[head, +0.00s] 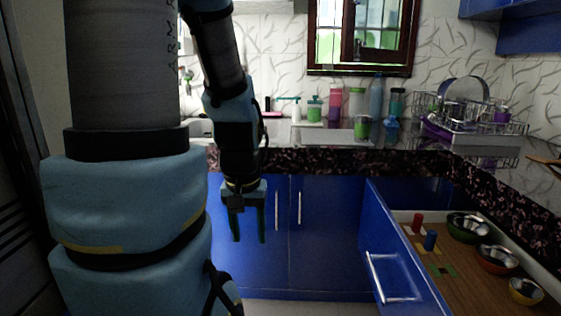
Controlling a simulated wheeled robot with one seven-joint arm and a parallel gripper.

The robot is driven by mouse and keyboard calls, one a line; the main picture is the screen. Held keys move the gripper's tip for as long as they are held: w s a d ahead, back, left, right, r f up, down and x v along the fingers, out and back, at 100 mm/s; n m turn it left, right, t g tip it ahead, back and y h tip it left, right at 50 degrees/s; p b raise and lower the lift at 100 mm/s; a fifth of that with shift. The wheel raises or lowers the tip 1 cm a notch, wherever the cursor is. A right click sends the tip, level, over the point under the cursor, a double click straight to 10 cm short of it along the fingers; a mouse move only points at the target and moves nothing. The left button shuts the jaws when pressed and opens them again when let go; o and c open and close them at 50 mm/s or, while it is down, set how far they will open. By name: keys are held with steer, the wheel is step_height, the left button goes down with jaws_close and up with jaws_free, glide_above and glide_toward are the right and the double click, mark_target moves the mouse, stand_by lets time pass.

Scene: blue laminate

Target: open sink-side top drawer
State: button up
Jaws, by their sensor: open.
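A blue drawer (385,238) under the right-hand counter stands pulled out, its front facing left. Its pale bar handle (384,281) is in view. Inside, on a brown base, are several metal bowls with coloured outsides (497,258), a red block (417,222) and a blue block (430,240). My gripper (249,238) points down with its two fingers apart and nothing between them. It hangs in front of the blue lower cabinets, left of the drawer and clear of the handle. The drawer's near right part is cut off by the picture edge.
Blue cabinet doors (325,235) with upright handles are shut behind my gripper. The dark speckled counter (330,160) above holds bottles, jars and a dish rack (470,125). A pale basin (200,128) is partly hidden by my arm. Floor (305,306) shows between my arm and the drawer.

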step_height(320, 180, up, 10)
steer(key=p, duration=0.7)
steer(key=shift+f, duration=0.25)
stand_by(1.3)
